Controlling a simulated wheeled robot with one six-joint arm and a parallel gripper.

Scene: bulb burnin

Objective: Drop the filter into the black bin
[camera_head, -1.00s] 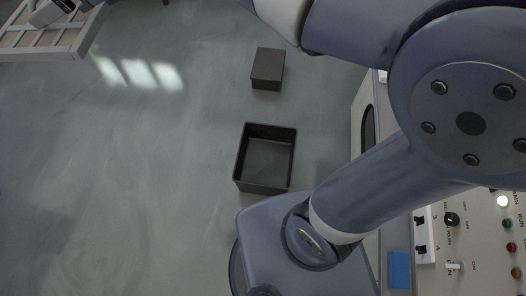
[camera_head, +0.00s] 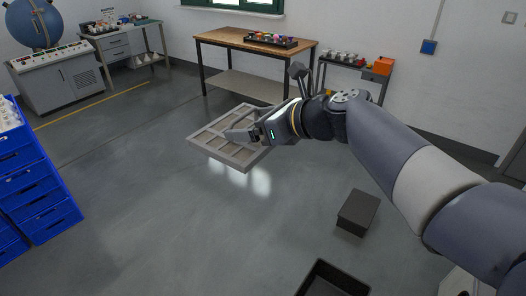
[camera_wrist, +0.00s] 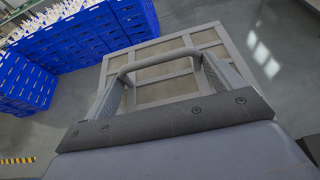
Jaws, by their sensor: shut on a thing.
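The filter is a square, pale grey frame with crossbars and beige panels (camera_head: 211,145). My gripper (camera_head: 238,135) is shut on it and holds it out over the floor in the head view. In the wrist view the filter (camera_wrist: 222,36) lies beyond the fingers, and a grey bar like a handle (camera_wrist: 160,60) spans between the fingertips. The black bin (camera_head: 318,277) is an open-topped box at the bottom edge of the head view, partly cut off. It stands apart from the filter, nearer to me and to the right.
A dark closed box (camera_head: 358,212) sits on the floor beyond the bin. Blue crates (camera_head: 40,190) are stacked at the left, also in the wrist view (camera_wrist: 85,35). A wooden-topped workbench (camera_head: 240,41) and a smaller bench (camera_head: 350,62) stand behind. The middle floor is open.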

